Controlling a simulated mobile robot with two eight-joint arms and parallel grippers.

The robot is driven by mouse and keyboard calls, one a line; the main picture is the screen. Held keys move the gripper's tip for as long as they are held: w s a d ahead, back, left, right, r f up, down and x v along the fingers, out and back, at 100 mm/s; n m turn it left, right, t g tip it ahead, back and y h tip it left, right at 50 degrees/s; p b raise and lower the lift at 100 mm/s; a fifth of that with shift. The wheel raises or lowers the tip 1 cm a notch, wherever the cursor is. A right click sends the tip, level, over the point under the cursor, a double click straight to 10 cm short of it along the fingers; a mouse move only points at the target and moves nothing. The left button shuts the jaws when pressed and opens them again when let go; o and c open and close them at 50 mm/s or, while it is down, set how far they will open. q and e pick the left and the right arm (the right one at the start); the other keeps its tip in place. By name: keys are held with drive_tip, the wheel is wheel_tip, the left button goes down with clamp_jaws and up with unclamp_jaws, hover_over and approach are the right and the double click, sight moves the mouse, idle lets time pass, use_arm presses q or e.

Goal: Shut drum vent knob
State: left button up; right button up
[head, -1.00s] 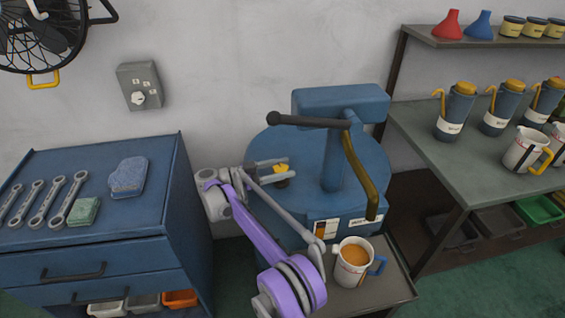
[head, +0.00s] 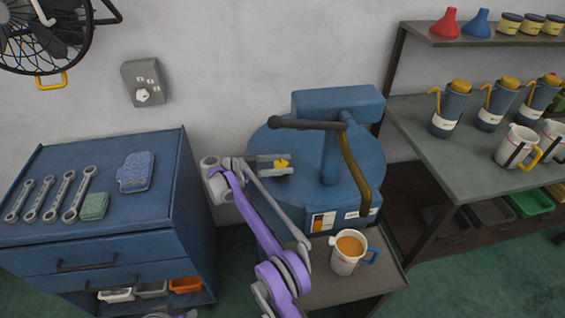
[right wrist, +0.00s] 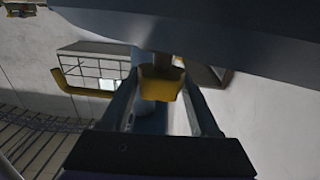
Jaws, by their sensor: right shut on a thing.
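The blue drum (head: 300,150) stands in the middle of the head view, with a small yellow vent knob (head: 283,163) on its top left. My right gripper (head: 274,164) reaches in from the left and is shut on the knob. In the right wrist view the yellow knob (right wrist: 161,84) sits between the two fingers, under the dark edge of a large body. The knob's exact turn is hard to tell.
A dark lever with a brown-gold handle (head: 355,172) rises over the drum, right of my gripper. A mug of orange-brown liquid (head: 348,253) stands on the low stand in front. A blue cabinet (head: 195,210) with wrenches stands left; a shelf bench (head: 440,150) stands right.

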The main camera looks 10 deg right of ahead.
drive_tip(key=shift+d+r, duration=0.1)
drive_tip(key=o, duration=1.4)
drive_tip(key=shift+c, duration=0.2)
